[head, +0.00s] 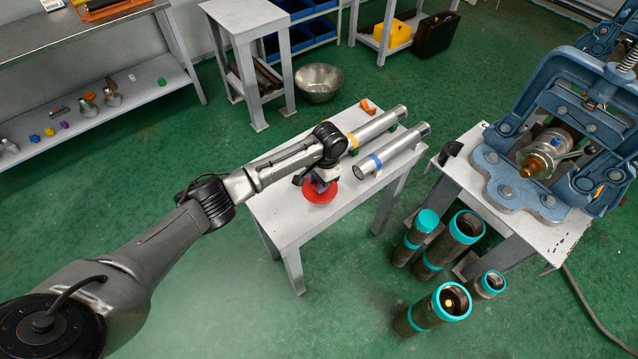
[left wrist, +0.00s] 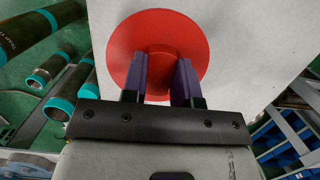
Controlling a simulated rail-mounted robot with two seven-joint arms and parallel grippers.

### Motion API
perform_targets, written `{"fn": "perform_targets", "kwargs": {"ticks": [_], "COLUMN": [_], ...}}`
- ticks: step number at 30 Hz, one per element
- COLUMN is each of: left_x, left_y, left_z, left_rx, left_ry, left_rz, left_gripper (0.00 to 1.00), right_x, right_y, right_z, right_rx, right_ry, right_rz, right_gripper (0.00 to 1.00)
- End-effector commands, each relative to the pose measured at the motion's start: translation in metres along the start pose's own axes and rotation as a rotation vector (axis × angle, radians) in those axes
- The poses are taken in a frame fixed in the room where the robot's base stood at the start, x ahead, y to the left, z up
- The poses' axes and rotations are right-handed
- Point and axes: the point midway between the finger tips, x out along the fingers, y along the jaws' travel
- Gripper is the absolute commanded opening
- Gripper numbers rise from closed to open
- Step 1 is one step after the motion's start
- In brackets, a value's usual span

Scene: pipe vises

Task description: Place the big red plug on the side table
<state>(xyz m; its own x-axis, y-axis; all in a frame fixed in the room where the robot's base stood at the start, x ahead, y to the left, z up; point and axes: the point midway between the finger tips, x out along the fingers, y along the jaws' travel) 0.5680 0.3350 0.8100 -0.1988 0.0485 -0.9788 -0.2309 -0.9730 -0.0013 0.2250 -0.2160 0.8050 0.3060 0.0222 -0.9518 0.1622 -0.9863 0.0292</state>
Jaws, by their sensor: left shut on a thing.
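The big red plug (head: 320,192) is at the left end of the white side table (head: 279,222), under my left gripper (head: 322,183). In the left wrist view the plug (left wrist: 158,30) shows as a round red disc with a raised hub. The purple fingers of my left gripper (left wrist: 160,78) are shut on that hub. The disc lies close over the white tabletop (left wrist: 238,45); I cannot tell if it touches. My right gripper is not in view.
Two metal cylinders, one with a blue band (head: 376,161) and one with a yellow band (head: 376,129), lie on the side table. A blue vise (head: 520,190) stands on a table at right. Several teal-ringed pipes (head: 434,310) stand on the floor between. A metal bowl (head: 319,80) is behind.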

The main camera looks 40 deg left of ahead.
Motion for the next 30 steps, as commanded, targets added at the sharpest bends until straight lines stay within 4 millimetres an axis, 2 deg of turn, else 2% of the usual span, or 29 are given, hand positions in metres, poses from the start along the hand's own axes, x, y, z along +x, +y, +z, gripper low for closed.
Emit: {"fn": "perform_targets", "kwargs": {"ticks": [13,14,21,30], "left_x": [0.0043,0.0049,0.0048,0.0025], "left_y": [0.0004,0.0003,0.0001,-0.0002], "left_z": [-0.0016,-0.0015,-0.0015,-0.0012], "left_rx": [0.000,0.000,0.000,0.000], "left_ry": [0.002,0.001,0.002,0.003], "left_rz": [0.001,0.001,0.000,-0.001], "left_gripper": [0.00,0.29,0.52,0.53], "right_x": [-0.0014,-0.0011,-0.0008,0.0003], "right_y": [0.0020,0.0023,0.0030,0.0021], "right_z": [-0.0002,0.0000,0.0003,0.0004], "right_rx": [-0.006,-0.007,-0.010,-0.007], "right_ry": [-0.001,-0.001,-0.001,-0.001], "right_rz": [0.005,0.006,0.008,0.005], "right_gripper": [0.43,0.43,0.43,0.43]}}
